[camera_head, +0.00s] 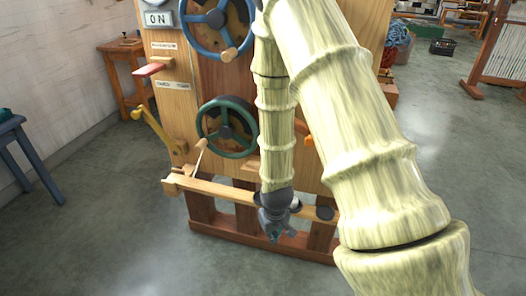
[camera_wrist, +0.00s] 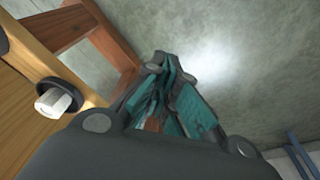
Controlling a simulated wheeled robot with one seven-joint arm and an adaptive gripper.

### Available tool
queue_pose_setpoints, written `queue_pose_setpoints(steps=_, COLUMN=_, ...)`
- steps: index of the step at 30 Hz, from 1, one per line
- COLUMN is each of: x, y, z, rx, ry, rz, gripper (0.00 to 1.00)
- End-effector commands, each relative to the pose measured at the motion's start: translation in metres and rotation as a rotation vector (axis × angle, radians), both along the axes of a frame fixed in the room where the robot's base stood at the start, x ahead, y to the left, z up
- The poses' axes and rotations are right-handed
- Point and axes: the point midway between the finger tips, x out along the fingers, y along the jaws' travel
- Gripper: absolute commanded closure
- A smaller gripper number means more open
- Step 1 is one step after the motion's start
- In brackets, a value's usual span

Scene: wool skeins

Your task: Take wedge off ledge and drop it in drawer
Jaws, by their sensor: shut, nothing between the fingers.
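My gripper (camera_head: 276,234) hangs low in front of the wooden machine panel, below its horizontal wooden bar (camera_head: 225,192). Its teal-padded fingers also show in the wrist view (camera_wrist: 172,85), shut and close together with nothing held. I cannot make out a wedge for certain in either view. A small red piece (camera_head: 149,70) juts from the panel's left edge, well above my gripper; I cannot tell if it is the wedge. No drawer can be told for certain. My arm hides part of the panel's right side.
A blue handwheel (camera_head: 186,20) and a green handwheel (camera_head: 204,128) stand out from the panel. A yellow crank (camera_head: 158,130) sticks out left. The floor in front is clear.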

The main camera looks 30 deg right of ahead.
Motion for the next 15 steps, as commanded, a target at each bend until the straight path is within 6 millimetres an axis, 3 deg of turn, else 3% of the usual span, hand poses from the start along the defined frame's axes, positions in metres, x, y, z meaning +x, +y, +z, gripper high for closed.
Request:
queue_pose_setpoints(steps=1, x=0.013, y=-0.008, z=0.031, rx=0.002, ry=-0.018, rz=-0.010, gripper=1.00)
queue_pose_setpoints(steps=6, x=0.040, y=-0.032, z=0.099, rx=0.011, ry=-0.045, rz=-0.036, gripper=1.00)
queue_pose_setpoints(steps=10, x=0.051, y=-0.045, z=0.137, rx=0.019, ry=-0.058, rz=-0.049, gripper=1.00)
queue_pose_setpoints(steps=15, x=0.057, y=-0.055, z=0.162, rx=0.025, ry=-0.068, rz=-0.059, gripper=1.00)
